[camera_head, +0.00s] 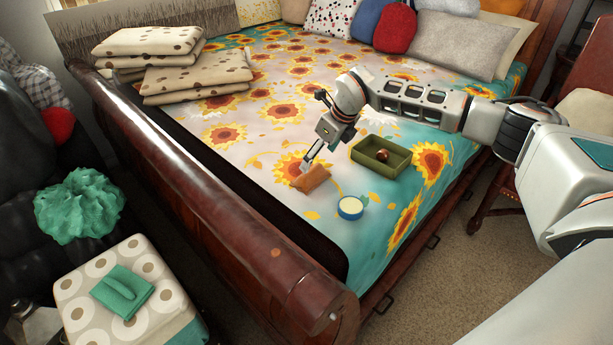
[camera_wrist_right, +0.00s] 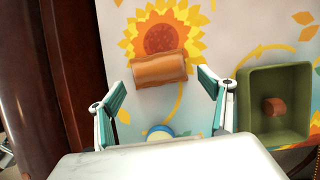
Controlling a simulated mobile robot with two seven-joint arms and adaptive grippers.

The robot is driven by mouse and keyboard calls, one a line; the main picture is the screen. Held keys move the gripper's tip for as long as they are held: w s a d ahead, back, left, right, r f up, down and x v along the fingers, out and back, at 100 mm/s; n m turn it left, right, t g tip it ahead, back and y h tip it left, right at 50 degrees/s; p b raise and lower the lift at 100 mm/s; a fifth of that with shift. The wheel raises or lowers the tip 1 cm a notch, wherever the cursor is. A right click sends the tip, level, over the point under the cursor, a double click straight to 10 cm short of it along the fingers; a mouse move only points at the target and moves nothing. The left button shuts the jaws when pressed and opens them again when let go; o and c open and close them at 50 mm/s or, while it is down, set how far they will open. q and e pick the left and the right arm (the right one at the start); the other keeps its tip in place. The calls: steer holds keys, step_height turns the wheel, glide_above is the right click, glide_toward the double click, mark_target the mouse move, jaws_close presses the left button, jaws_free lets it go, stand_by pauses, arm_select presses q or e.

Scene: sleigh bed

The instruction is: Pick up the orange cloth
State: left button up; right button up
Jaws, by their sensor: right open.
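The orange cloth (camera_head: 311,178) lies folded on the sunflower bedspread, close to the foot of the bed. My right gripper (camera_head: 308,162) is at the cloth's upper edge in the head view. In the right wrist view the cloth (camera_wrist_right: 159,69) lies ahead of the open right gripper (camera_wrist_right: 162,80), roughly between the lines of its two fingers. Nothing is held between the fingers. I cannot tell whether a finger touches the cloth. My left gripper is in neither view.
A green tray (camera_head: 401,168) with a small brown thing in it stands right of the cloth. A blue-rimmed cup (camera_head: 351,207) stands just in front. The wooden footboard (camera_head: 190,185) rises at left. Folded blankets (camera_head: 196,76) lie at the far left.

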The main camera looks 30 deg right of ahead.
mark_target(312, 171)
steer(key=x, duration=0.6)
steer(key=shift+s+a+f, duration=0.15)
steer(key=shift+a+f, duration=0.05)
steer(key=shift+f, duration=0.1)
steer(key=c, duration=1.1)
